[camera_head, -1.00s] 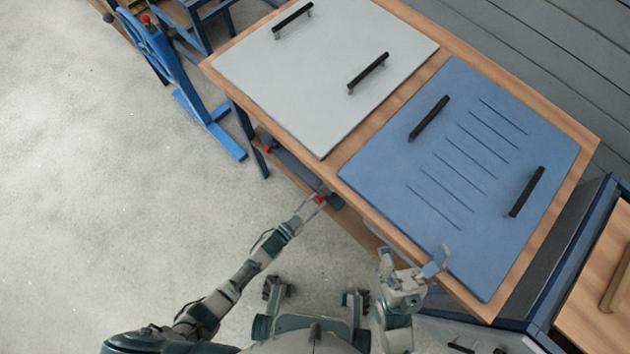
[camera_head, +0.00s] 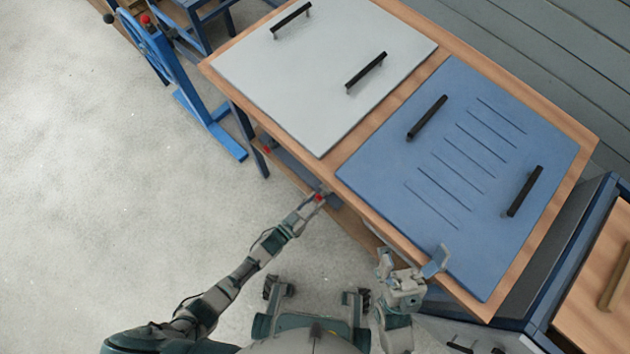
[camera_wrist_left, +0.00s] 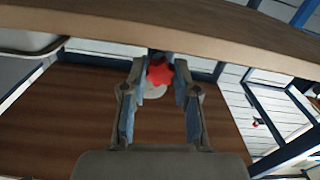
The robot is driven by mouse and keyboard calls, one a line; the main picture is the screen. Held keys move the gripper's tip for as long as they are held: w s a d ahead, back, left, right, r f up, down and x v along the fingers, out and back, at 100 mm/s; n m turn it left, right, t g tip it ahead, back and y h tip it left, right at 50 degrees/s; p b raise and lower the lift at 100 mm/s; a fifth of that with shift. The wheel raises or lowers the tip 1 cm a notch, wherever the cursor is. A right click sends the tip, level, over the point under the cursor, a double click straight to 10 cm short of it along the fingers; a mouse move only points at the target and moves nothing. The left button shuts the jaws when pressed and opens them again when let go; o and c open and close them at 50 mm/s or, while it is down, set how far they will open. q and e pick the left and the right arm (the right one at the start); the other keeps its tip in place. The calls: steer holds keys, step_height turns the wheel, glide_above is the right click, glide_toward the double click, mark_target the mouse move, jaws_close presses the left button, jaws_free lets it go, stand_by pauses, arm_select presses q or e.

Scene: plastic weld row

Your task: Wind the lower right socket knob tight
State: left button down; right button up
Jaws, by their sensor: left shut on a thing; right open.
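The red socket knob (camera_wrist_left: 159,73) sits between the fingers of my left gripper (camera_wrist_left: 160,82), under the table's edge. In the head view the same knob (camera_head: 320,198) shows as a small red spot at the tip of my left gripper (camera_head: 314,201). The left gripper is shut on it. My right gripper (camera_head: 436,262) is open and empty, above the near edge of the blue panel. The knob's mount is mostly hidden behind it and the fingers.
The wooden table (camera_head: 446,64) carries a grey panel (camera_head: 310,85) and a blue panel (camera_head: 390,170), both with black handles. Another red knob (camera_head: 267,149) shows farther left under the table edge. A blue wheel stand (camera_head: 205,120) is at upper left. The floor at left is clear.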

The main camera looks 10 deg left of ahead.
arm_select(q)
steer(key=shift+w+r+n, duration=0.1)
steer(key=shift+r+n, duration=0.05)
steer(key=shift+n, duration=0.75)
steer(key=shift+w+r+n, duration=0.1)
steer(key=shift+r+n, duration=0.05)
steer(key=shift+n, duration=0.75)
steer(key=shift+a, duration=0.15)
steer(key=c, duration=0.9)
jaws_free()
steer(key=shift+o, duration=0.2)
steer(key=shift+s+f, duration=0.1)
steer(key=shift+f, duration=0.05)
steer(key=shift+s+a+f, duration=0.1)
steer(key=shift+s+a, duration=0.1)
steer(key=shift+s, duration=0.1)
steer(key=v, duration=1.1)
